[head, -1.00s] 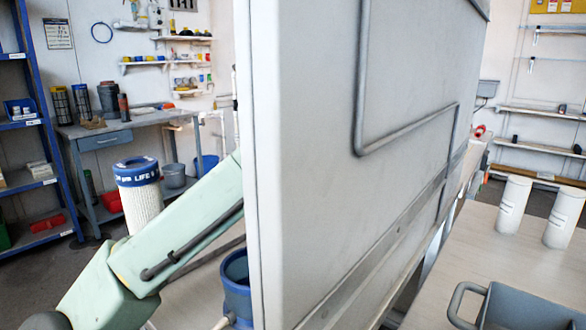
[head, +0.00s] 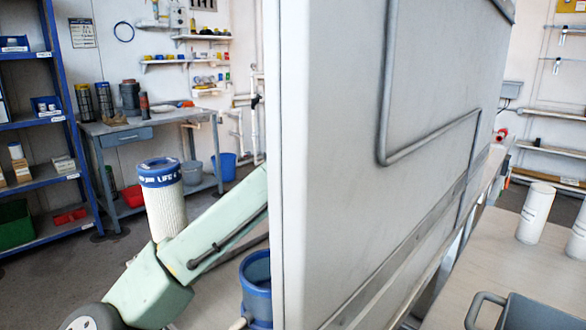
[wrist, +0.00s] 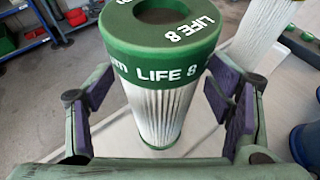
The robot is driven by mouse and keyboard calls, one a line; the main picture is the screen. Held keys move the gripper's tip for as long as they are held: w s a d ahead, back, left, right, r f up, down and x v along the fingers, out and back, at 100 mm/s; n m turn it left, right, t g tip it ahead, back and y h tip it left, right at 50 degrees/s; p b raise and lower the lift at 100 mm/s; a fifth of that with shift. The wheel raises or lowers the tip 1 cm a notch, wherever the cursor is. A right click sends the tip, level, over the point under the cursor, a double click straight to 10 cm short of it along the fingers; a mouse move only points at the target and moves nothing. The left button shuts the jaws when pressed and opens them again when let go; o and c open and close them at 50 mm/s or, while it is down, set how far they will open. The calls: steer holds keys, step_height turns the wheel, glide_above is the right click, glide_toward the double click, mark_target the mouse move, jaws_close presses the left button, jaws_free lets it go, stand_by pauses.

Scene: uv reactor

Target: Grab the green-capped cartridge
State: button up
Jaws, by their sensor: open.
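The green-capped cartridge (wrist: 155,112) stands upright in the middle of the wrist view, with a white pleated body and "LIFE 8" on its green cap. My gripper (wrist: 166,100) is open, with one finger pad on each side of the cartridge. The pads sit around the level just below the cap, and I cannot tell whether either touches it. In the head view a large grey panel hides my gripper and this cartridge. A blue-capped cartridge (head: 165,205) stands behind my arm there.
A second white pleated cartridge (wrist: 262,35) is close behind at upper right, its cap out of frame. A blue cylindrical vessel (head: 257,285) stands beside the grey panel (head: 400,130). Two white cylinders (head: 536,213) and a grey handled bin (head: 530,312) are on the right table.

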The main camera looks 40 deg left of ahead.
steer(key=c, duration=1.3)
